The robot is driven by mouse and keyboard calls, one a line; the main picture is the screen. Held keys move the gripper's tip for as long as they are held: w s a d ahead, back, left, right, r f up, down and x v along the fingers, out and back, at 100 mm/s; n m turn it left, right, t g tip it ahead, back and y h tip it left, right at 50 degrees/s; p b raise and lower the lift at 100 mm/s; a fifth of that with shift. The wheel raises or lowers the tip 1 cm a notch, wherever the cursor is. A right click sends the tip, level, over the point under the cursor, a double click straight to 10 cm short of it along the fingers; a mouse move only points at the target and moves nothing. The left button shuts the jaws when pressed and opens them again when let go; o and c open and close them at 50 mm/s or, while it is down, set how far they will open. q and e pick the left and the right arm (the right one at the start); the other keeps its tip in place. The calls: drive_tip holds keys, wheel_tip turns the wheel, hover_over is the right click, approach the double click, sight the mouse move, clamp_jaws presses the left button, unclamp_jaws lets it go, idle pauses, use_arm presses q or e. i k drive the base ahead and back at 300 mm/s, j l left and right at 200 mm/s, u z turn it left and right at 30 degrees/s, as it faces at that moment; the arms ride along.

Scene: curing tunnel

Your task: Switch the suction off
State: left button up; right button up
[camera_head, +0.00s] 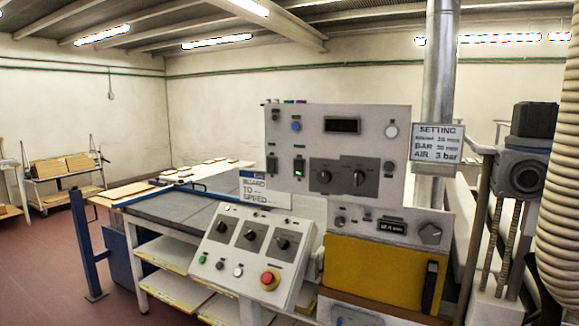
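A grey upright control panel (370,150) stands at the centre. It carries a dark rocker switch (272,168), a second rocker with a green light (299,168), a blue button (295,127), a dark display (342,125) and two black rotary knobs (324,178). The control labels are too small to read, so I cannot tell which one is the suction. Neither gripper is in view.
A yellow cabinet front (370,275) with a black handle sits below the panel. A SETTING sign (436,143) hangs by a metal pipe (439,70). A ribbed hose (560,170) is at right. A blue post (86,245) stands left; red floor (50,290) is open there.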

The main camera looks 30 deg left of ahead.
sight(299, 165)
drive_tip(key=i+j, duration=0.1)
drive_tip(key=j, duration=0.35)
drive_tip(key=i+j, duration=0.15)
drive_tip(key=j, duration=0.25)
drive_tip(key=i+j, duration=0.1)
drive_tip(key=j, duration=0.35)
drive_tip(key=i+j, duration=0.15)
drive_tip(key=j, duration=0.25)
